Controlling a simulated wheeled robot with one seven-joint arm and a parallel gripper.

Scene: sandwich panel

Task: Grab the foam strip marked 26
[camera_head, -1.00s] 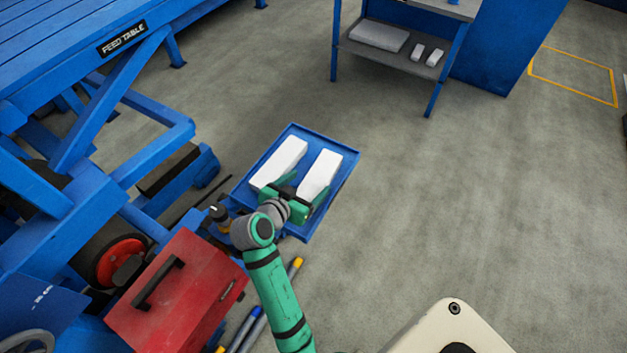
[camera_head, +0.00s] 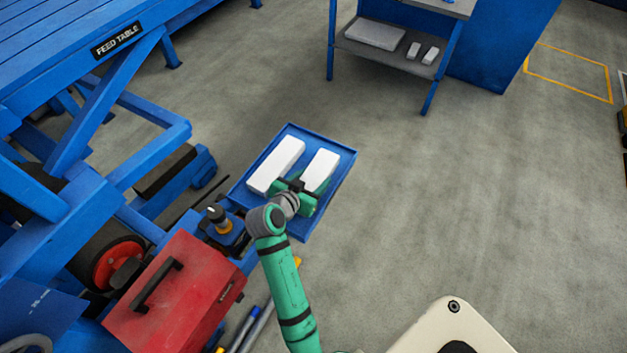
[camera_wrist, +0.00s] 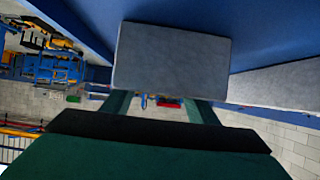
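Two white foam strips lie side by side on a blue tray (camera_head: 340,192), a left one (camera_head: 276,164) and a right one (camera_head: 321,169). I can read no number on either. My gripper (camera_head: 299,189) is at the near end of the right strip and hides that end. In the wrist view my gripper (camera_wrist: 160,104) has its two green fingers apart. A grey-looking strip (camera_wrist: 170,66) fills the space just ahead of them and covers the fingertips. Contact cannot be told. Another strip (camera_wrist: 285,85) shows at the right edge.
A red toolbox (camera_head: 175,290) and a blue unit with a dark knob (camera_head: 221,222) stand left of my arm. The blue feed table (camera_head: 70,55) is at upper left. A shelf (camera_head: 385,55) with pale blocks stands at the back. Floor right of the tray is clear.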

